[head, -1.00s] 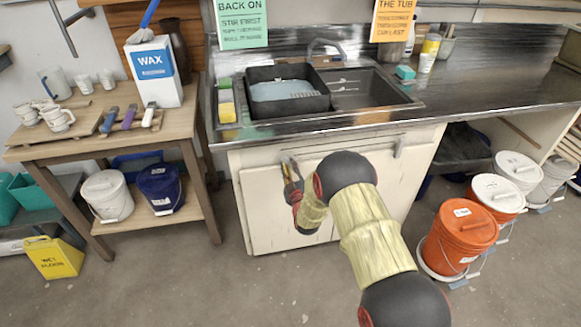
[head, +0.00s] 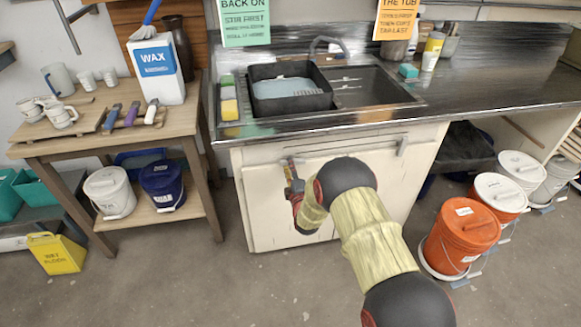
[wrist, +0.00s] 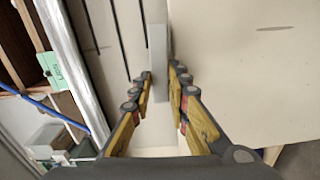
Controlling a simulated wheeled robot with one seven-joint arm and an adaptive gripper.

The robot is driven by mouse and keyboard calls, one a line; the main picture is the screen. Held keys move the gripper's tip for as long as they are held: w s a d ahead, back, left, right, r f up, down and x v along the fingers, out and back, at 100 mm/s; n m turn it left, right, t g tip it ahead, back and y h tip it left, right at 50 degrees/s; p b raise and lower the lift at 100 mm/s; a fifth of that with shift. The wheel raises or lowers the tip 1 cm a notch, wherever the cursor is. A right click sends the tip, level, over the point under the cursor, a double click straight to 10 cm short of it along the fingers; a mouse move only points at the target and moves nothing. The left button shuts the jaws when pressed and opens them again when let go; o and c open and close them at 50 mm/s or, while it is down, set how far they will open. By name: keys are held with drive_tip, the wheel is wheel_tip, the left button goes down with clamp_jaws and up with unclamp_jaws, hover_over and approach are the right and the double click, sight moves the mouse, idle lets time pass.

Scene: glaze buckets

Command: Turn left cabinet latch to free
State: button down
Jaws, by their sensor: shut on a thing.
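The left cabinet latch is a pale grey bar (wrist: 157,42) in the wrist view. It stands lengthwise between the fingers of my gripper (wrist: 159,84), which is shut on it with one finger on each side. In the head view my gripper (head: 290,172) is at the upper left of the cream cabinet front (head: 262,215) under the sink. The latch is mostly hidden there by the fingers. The right latch (head: 402,147) shows as a small grey bar near the cabinet's upper right.
A sink counter (head: 330,122) overhangs the cabinet. A wooden table (head: 70,147) with a wax box (head: 155,65) stands at the left. An orange bucket (head: 460,238) and white-lidded buckets (head: 523,165) stand at the right. The floor before the cabinet is clear.

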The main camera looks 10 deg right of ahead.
drive_tip(key=shift+f+n, duration=0.15)
drive_tip(key=shift+n, duration=0.35)
drive_tip(key=c, duration=1.7)
unclamp_jaws()
drive_tip(key=shift+s, duration=0.15)
drive_tip(key=s, duration=1.1)
drive_tip(key=shift+s, duration=0.4)
